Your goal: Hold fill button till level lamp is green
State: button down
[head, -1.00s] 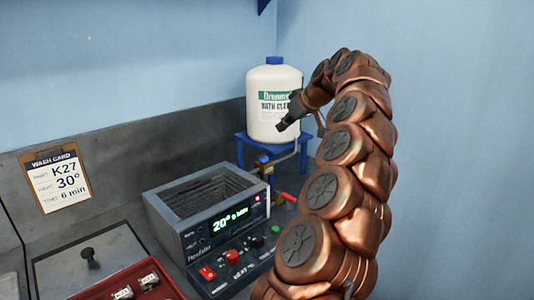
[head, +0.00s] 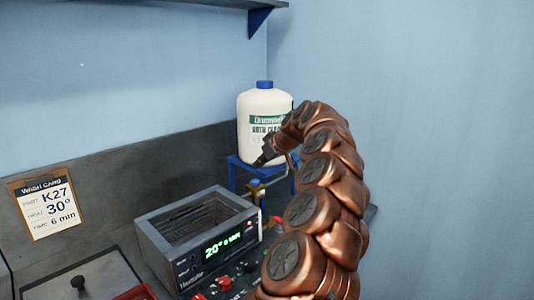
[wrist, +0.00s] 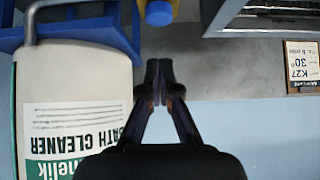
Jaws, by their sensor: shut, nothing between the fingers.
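The bath unit (head: 190,265) stands on the bench with a green display (head: 222,246) reading 20°. A small lamp (head: 249,225) at the right of its front panel looks reddish. Below the front are a red knob (head: 225,284) and a black button (head: 249,266); their labels are too small to read, so I cannot tell which is the fill button. My arm hides the right end of this panel. My gripper (head: 260,163) is shut and empty, above and behind the panel, in front of the bottle. The wrist view shows its fingertips (wrist: 159,72) together, touching nothing.
A white bath cleaner bottle (head: 264,108) stands on a blue stand (head: 233,168), with a blue-topped brass valve (head: 256,188) below. A wash card (head: 44,203) reads K27, 30°, 6 min. A shelf (head: 210,3) overhangs the back wall. A lidded box (head: 95,275) sits left.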

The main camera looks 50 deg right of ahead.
aim_at(255, 183)
jog(key=shift+w+f, duration=0.45)
jog(key=shift+f, duration=0.15)
jog(key=shift+s+f+p, duration=0.1)
jog(key=shift+f+p, duration=0.55)
jog(key=shift+f, duration=1.1)
